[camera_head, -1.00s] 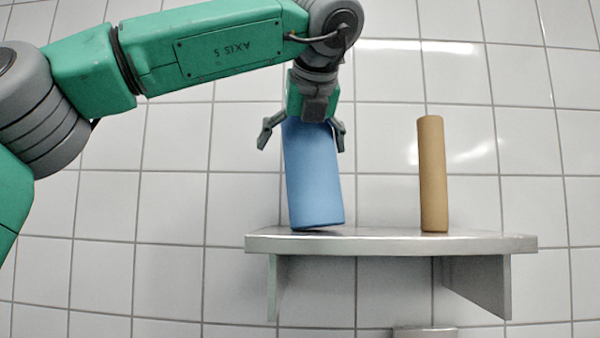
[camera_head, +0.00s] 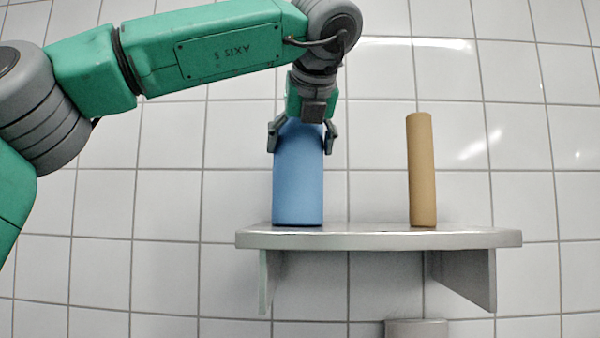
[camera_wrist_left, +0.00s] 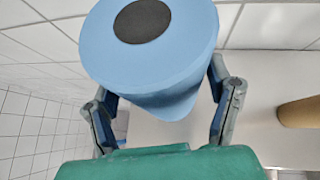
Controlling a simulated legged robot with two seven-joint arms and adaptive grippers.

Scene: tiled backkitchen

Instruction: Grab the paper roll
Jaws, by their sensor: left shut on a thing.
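The paper roll (camera_head: 298,190) is a blue cylinder standing upright at the left end of a metal shelf. In the left wrist view the roll (camera_wrist_left: 165,75) shows a round blue end with a dark core. My left gripper (camera_head: 301,145) comes down from above and is shut on the upper part of the roll, one finger on each side. Both fingers also show beside the roll in the left wrist view. The roll's base appears to touch the shelf. My right gripper is not in view.
The metal shelf (camera_head: 380,239) is fixed to a white tiled wall on brackets. A thin brown tube (camera_head: 422,170) stands upright towards its right end. Bare shelf lies between tube and roll. A grey object (camera_head: 416,328) shows partly below.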

